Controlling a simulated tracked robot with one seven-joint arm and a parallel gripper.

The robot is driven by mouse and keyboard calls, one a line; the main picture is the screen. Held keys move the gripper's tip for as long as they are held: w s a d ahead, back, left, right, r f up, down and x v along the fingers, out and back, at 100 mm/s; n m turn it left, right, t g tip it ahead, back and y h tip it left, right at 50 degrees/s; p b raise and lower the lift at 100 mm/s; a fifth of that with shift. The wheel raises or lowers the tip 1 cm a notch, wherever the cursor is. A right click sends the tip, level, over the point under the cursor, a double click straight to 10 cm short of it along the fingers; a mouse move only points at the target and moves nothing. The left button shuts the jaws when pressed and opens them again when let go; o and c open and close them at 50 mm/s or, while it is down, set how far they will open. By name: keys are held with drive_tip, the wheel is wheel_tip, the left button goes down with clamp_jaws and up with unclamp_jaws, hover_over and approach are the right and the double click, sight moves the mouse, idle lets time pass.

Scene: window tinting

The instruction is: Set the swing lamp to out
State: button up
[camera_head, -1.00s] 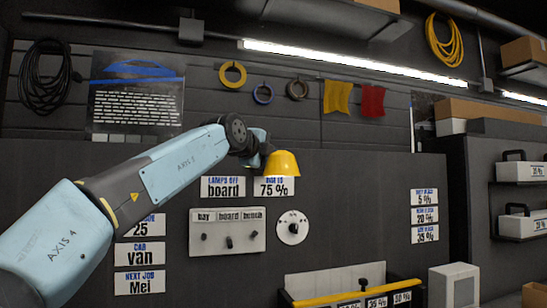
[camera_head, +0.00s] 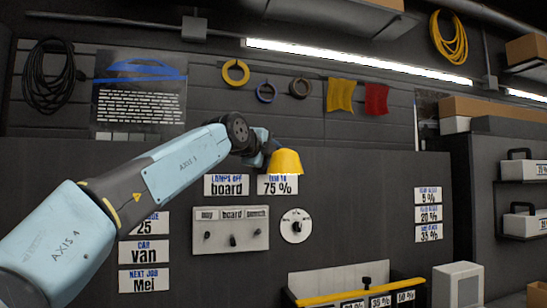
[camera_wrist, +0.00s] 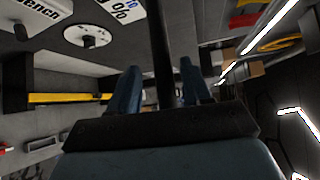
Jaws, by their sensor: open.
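The swing lamp's yellow shade (camera_head: 286,162) hangs in front of the dark wall panel, just above the "75 %" card, in the head view. My wrist is right beside the shade on its left, and my gripper's fingers are mostly hidden there. In the wrist view my gripper (camera_wrist: 160,66) is open, its two blue fingers apart. A dark rod (camera_wrist: 161,40) runs between them, apparently the lamp's arm. I cannot tell whether either finger touches it. The shade is not clearly visible in the wrist view.
Below the lamp are a switch plate (camera_head: 230,228) marked bay, board and bench and a round dial (camera_head: 296,226), also in the wrist view (camera_wrist: 87,36). A yellow-edged rack (camera_head: 350,294) juts out lower down. A white box (camera_head: 458,285) stands to its right.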

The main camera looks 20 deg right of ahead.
drive_tip(key=v, duration=1.3)
drive_tip(key=shift+s+a, duration=0.3)
